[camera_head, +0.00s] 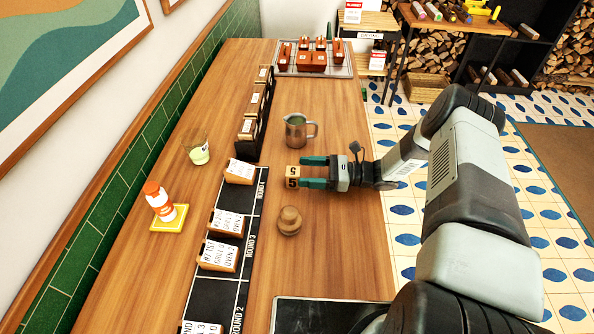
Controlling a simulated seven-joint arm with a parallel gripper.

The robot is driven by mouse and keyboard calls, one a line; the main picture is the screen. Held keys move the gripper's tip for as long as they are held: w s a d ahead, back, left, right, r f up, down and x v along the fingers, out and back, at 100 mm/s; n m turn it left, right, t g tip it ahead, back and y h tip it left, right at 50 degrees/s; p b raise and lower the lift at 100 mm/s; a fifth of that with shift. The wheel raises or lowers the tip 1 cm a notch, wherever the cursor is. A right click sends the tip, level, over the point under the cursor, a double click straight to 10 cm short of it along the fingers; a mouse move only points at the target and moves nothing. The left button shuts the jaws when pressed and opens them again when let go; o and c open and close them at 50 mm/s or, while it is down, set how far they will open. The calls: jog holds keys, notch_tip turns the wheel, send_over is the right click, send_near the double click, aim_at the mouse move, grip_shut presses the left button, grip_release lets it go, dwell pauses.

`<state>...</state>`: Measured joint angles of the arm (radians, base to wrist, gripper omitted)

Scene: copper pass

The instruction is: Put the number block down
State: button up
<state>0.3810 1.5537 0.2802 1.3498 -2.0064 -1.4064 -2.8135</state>
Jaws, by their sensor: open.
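The number block (292,171) is a small wooden cube marked with a black 5 on its top and front faces. It stands on the wooden table, right of the black board strip. My gripper (308,172) comes in from the right with its two green fingers at the block. The fingers are open; the block sits at or between their tips. Whether either finger touches it is too small to tell.
A metal pitcher (297,132) stands behind the block and a round wooden piece (289,221) in front. The black board strip (233,278) holds several lettered wooden blocks. A tray (342,70) of copper pieces is at the back.

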jog(key=d, duration=0.8)
